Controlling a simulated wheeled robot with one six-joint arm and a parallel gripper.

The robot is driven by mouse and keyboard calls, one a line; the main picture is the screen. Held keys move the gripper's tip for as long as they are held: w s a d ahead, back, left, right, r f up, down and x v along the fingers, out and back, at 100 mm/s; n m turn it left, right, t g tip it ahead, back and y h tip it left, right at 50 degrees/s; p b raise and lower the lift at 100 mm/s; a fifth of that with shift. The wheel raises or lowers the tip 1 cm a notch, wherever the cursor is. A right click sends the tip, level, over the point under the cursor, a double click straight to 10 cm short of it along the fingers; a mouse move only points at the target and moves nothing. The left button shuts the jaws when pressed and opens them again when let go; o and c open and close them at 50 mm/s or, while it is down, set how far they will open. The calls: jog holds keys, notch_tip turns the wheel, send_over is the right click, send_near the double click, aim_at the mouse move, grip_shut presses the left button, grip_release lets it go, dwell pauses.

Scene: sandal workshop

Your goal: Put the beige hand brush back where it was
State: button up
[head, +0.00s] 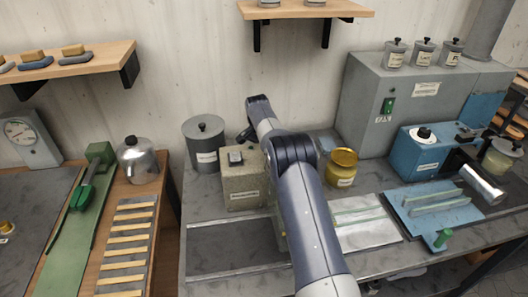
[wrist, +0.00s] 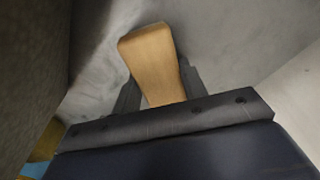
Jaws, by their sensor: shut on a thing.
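The beige hand brush shows as a tan wooden piece (wrist: 152,58) in the wrist view. It stands out between the two dark fingers of my gripper (wrist: 158,84), which is shut on it. A grey surface lies behind it. The bristles are not visible, and I cannot tell whether the brush touches anything. In the head view my arm reaches over the middle of the bench, and it hides the gripper and the brush.
A yellow-lidded jar (head: 341,167) stands to the right. A dark tray area (head: 230,248) at the front is clear. A grey machine (head: 385,105) stands behind.

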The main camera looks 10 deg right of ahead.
jog(key=shift+f, duration=0.15)
jog(key=o, duration=0.9)
notch_tip(320, 180, up, 12)
jog(key=a, duration=0.1)
jog(key=shift+s+a+b, duration=0.2)
jog(key=shift+s+b, duration=0.1)
jog(key=shift+s, duration=0.15)
